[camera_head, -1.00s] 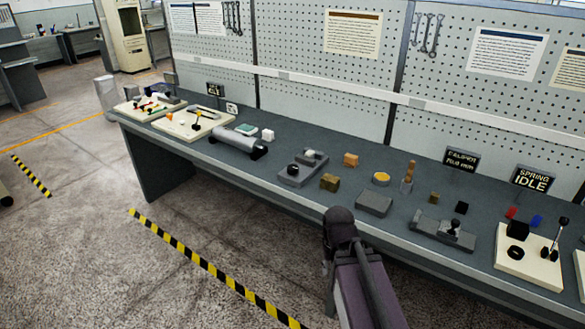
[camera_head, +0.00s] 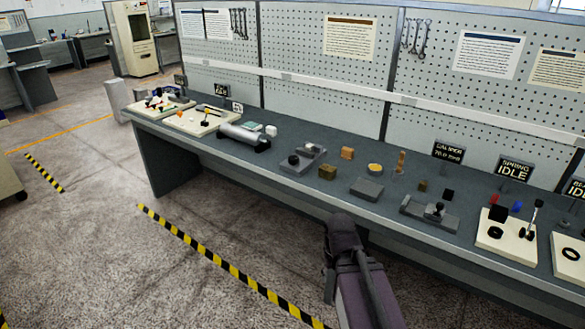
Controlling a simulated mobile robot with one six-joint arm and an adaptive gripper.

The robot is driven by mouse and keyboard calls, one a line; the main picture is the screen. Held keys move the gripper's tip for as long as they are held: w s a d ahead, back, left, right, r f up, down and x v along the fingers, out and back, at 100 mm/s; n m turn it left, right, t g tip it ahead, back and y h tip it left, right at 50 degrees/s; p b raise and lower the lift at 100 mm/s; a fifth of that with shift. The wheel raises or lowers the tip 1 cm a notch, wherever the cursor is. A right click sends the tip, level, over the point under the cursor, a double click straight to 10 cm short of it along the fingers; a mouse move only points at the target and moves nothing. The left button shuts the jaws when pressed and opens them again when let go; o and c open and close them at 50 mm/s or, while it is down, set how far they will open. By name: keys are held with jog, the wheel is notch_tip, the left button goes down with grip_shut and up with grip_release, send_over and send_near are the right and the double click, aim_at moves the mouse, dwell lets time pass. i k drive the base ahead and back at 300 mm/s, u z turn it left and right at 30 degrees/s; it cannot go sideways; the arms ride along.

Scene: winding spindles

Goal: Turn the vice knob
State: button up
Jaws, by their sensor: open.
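Two grey fixtures with dark knobs stand on the bench, and I cannot tell for sure which is the vice. One is a grey block fixture (camera_head: 307,153) near the middle of the bench, with a round black knob (camera_head: 293,160) on its front. The other is a low grey fixture (camera_head: 415,208) further right, with a black knob (camera_head: 437,209) standing up on it. My dark arm shows at the lower middle, in front of the bench. No gripper fingers can be made out, and neither fixture is covered by my arm.
The long grey bench (camera_head: 340,205) carries a grey cylinder (camera_head: 238,138), a grey block (camera_head: 367,189), a yellow-topped piece (camera_head: 375,168) and cream boards (camera_head: 515,237) with levers. A pegboard wall (camera_head: 330,80) closes the back. The floor before the bench is open, with a yellow-black stripe (camera_head: 215,262).

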aim_at(294, 160)
jog(key=k, duration=0.85)
jog(key=u, duration=0.35)
jog(key=i, duration=2.15)
jog(key=z, duration=0.5)
